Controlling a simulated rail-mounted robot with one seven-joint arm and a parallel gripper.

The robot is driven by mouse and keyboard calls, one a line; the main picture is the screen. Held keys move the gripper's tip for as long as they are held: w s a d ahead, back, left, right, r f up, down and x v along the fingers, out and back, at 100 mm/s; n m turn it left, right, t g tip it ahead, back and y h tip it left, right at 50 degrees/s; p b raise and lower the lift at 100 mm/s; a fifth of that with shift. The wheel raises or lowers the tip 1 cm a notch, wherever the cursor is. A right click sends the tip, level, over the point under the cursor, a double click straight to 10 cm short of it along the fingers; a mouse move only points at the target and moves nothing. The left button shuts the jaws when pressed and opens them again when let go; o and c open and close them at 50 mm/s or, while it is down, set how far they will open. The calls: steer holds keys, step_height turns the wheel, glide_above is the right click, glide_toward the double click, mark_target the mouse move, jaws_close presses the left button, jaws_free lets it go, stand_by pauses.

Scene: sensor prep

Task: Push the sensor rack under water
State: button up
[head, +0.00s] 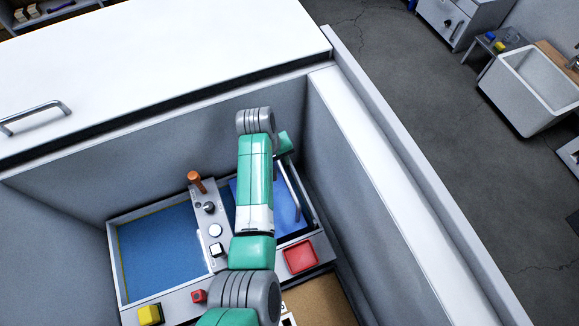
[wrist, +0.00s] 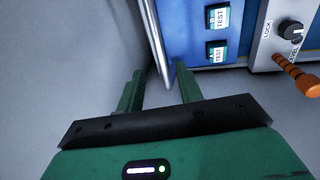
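My gripper (wrist: 156,80) has its two green fingers apart in the wrist view. A slim grey metal bar (wrist: 154,40), which looks like a handle, ends in the gap between them with no clear contact. Beyond it is a blue surface (wrist: 190,30) with two "TEST" pieces (wrist: 217,18); I cannot tell whether this is the sensor rack or water over it. In the head view my gripper (head: 286,145) is at the far end of the right basin (head: 320,218), mostly hidden by my arm. Blue and a grey bar (head: 291,190) show there.
A left basin (head: 160,250) holds blue water. Between the basins a grey panel (head: 217,262) carries an orange-handled lever (head: 195,181), also in the wrist view (wrist: 299,78), and knobs. A red tray (head: 300,257) and a yellow block (head: 150,314) sit in front. Grey walls close in behind and right.

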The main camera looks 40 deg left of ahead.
mark_target(284, 175)
steer(key=f+b, duration=0.1)
steer(key=f, duration=0.1)
steer(key=f+b, duration=0.1)
steer(key=f, duration=0.2)
steer(key=w+d+f+b, duration=0.1)
steer(key=f+b, duration=0.1)
steer(key=shift+w+f, duration=0.1)
steer(key=shift+f, duration=0.15)
steer(key=shift+c, duration=0.3)
jaws_close()
